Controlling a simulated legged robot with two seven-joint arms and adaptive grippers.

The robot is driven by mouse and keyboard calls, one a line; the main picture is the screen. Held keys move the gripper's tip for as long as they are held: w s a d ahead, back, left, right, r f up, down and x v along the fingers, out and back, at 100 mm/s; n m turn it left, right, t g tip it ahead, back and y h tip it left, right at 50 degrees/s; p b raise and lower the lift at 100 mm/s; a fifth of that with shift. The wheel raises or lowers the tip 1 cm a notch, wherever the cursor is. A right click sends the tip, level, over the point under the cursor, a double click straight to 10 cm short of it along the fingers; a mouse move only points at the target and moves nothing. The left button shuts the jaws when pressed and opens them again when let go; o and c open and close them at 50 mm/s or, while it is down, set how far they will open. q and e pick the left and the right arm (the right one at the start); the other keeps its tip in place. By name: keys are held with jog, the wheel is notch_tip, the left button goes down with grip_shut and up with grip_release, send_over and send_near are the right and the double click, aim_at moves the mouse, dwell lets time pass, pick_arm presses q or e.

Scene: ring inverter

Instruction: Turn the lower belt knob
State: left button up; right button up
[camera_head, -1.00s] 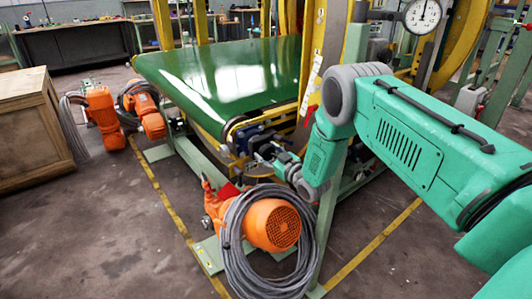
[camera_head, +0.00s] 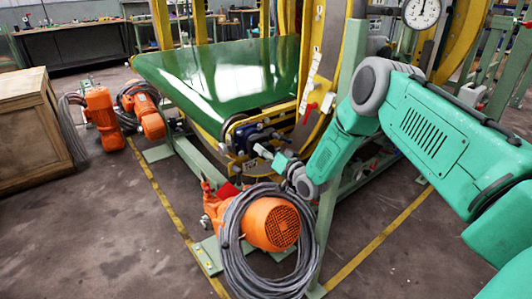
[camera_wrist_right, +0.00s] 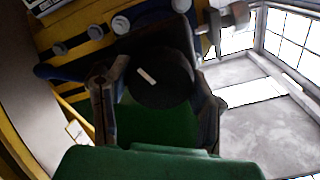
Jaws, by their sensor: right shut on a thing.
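The belt knob is a round black disc (camera_wrist_right: 165,92) with a short white mark, in the middle of the right wrist view. The white mark slants down to the right. My right gripper (camera_head: 262,150) is at the near end of the green belt (camera_head: 220,75), beside a dark blue bracket (camera_head: 250,134). In the right wrist view its two dark fingers stand on either side of the knob, and it is shut on it. In the head view the knob is too small and covered to make out. My left gripper is not in view.
An orange motor (camera_head: 272,224) with coiled grey cable (camera_head: 235,255) stands just below my right gripper. A green post (camera_head: 327,215) and yellow frame (camera_head: 345,75) are close to my arm. A dial gauge (camera_head: 421,12) is above. More orange motors (camera_head: 104,118) and a wooden crate (camera_head: 30,130) are left.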

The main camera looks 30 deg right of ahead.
jog(key=shift+s+a+f+m, duration=0.1)
jog(key=shift+s+f+m, duration=0.15)
jog(key=shift+f+m, duration=0.25)
jog(key=o, duration=1.2)
jog(key=shift+c, duration=0.2)
jog(key=shift+w+r, duration=0.1)
jog(key=shift+w, duration=0.05)
jog(key=shift+s+r, duration=0.1)
jog(key=shift+s, duration=0.1)
jog(key=s+d, duration=0.1)
jog(key=s, duration=1)
jog(key=shift+s, duration=0.3)
jog(key=shift+f, duration=0.2)
